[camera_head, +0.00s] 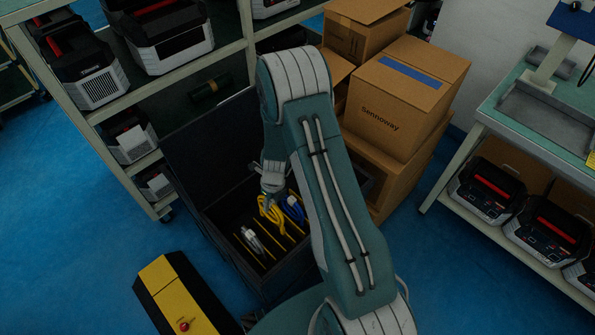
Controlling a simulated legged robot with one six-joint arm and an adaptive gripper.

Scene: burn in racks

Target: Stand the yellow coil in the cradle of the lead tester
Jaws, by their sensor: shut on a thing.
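My gripper (272,187) is over the open black case and shut on the yellow coil (271,211). The coil hangs below the fingers, beside the yellow-edged dividers; I cannot tell whether it still touches the case. The fingers are small in this view and partly hidden by my wrist. A grey device with an upright post and a shallow tray (545,123) stands on the bench at the right. It may be the lead tester; no cradle can be made out clearly.
The black case (222,240) has its lid raised and also holds a blue coil (294,208) and a white coil (252,240). Cardboard boxes (408,95) are stacked behind it. A rack (95,112) stands left. Blue floor (440,270) is clear at front right.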

